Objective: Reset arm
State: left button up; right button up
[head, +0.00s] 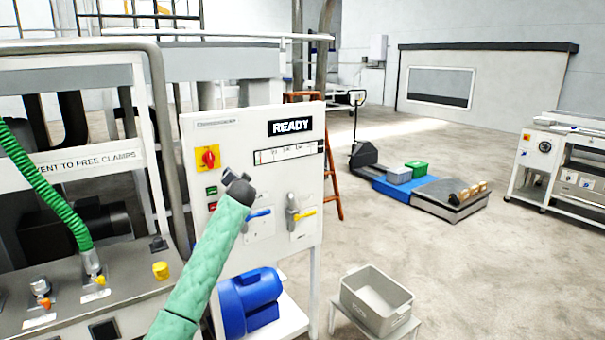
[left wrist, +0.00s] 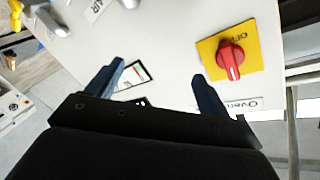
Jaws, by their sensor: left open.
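My left arm, in a pale green sleeve, reaches up from the bottom of the head view. My left gripper (head: 238,186) is in front of the white control panel (head: 258,112). In the left wrist view my left gripper (left wrist: 158,82) is open, with nothing between its two dark fingers. The panel face fills much of that view. A red rotary knob on a yellow plate (head: 207,158) is up and left of the gripper in the head view. The knob also shows in the left wrist view (left wrist: 231,58), right of the fingers. My right gripper is not in view.
Blue-handled (head: 258,214) and yellow-handled (head: 305,213) valves sit on the panel's lower part. A "READY" sign (head: 290,125) is above. A blue motor (head: 250,300) and grey bin (head: 377,300) stand below. A green hose (head: 45,185) hangs left.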

pick_arm(q)
jog(key=s+d+f+n+g+h, duration=0.15)
jog(key=s+f, duration=0.35)
jog(key=f, duration=1)
jog(key=s+f+g+h, duration=0.15)
jog(key=s+f, duration=0.35)
jog(key=f, duration=1)
jog(key=s+d+f+n+g+h, duration=0.15)
jog(key=s+f, duration=0.35)
jog(key=f, duration=0.9)
jog(key=s+f+g, duration=0.4)
jog(key=s+f, duration=1.7)
jog(key=f, duration=0.2)
jog(key=s+f+g, duration=0.2)
jog(key=s+f, duration=0.5)
jog(key=s, duration=0.7)
jog(key=s+f+g, duration=0.1)
jog(key=s+f, duration=0.6)
jog(key=s, duration=0.8)
jog(key=s+f+n+g, duration=0.1)
jog(key=s+f, duration=0.6)
jog(key=s, duration=0.8)
jog(key=shift+s+a+f+g, duration=0.15)
jog(key=shift+s+f+g, duration=0.1)
jog(key=shift+g, duration=0.6)
